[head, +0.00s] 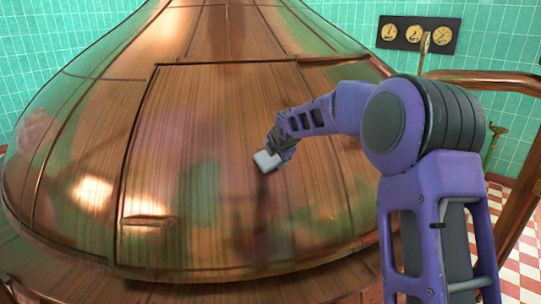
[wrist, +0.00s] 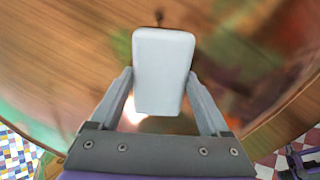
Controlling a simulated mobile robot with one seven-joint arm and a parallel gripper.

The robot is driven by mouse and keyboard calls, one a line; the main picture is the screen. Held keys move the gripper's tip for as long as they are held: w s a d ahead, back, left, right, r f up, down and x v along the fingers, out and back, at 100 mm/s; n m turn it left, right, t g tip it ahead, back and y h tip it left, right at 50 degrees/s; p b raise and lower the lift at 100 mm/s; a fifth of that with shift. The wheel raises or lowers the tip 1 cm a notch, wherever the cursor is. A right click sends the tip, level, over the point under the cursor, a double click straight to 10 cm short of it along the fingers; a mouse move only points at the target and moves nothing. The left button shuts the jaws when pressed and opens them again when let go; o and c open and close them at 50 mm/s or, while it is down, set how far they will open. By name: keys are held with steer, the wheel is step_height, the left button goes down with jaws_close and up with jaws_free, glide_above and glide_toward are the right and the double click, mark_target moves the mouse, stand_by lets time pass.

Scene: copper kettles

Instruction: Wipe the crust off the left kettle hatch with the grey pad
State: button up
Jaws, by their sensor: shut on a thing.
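The copper kettle (head: 60,185) fills most of the head view. Its hatch (head: 185,120) is a large panel with a dark outlined edge and a small ledge-like handle at lower left. My gripper (head: 268,156) is over the right half of this panel, shut on the pale grey pad (head: 266,161). In the wrist view the pad (wrist: 163,70) sits between my two fingers, its far end toward the copper. I cannot tell whether the pad touches the hatch. Greenish and pinkish blotches show on the copper; I cannot tell crust from reflections.
A dark gauge panel (head: 418,35) hangs on the green tiled wall at upper right. A copper pipe (head: 490,77) runs along the right side. The floor is red and white checks. The hatch's left half is unobstructed.

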mark_target(260, 157)
steer(key=shift+w+d+f, duration=0.1)
steer(key=shift+w+d, duration=0.2)
steer(key=shift+d, duration=0.55)
steer(key=shift+w+d, duration=0.25)
steer(key=shift+d, duration=0.55)
steer(key=shift+s+a+f+b, duration=0.1)
steer(key=shift+s+a+b, duration=0.2)
steer(key=shift+a, duration=0.6)
steer(key=shift+s+a+f+b, duration=0.1)
steer(key=shift+s+a+b, duration=0.15)
steer(key=shift+a, duration=0.65)
steer(key=shift+s+a+b, duration=0.2)
steer(key=shift+a+b, duration=0.15)
steer(key=shift+a, duration=0.55)
steer(key=shift+s+a+r+b, duration=0.1)
steer(key=shift+s+a+b, duration=0.1)
steer(key=shift+a, duration=0.4)
steer(key=shift+s+a+b, duration=0.1)
steer(key=shift+s+a, duration=0.05)
steer(key=shift+a, duration=0.4)
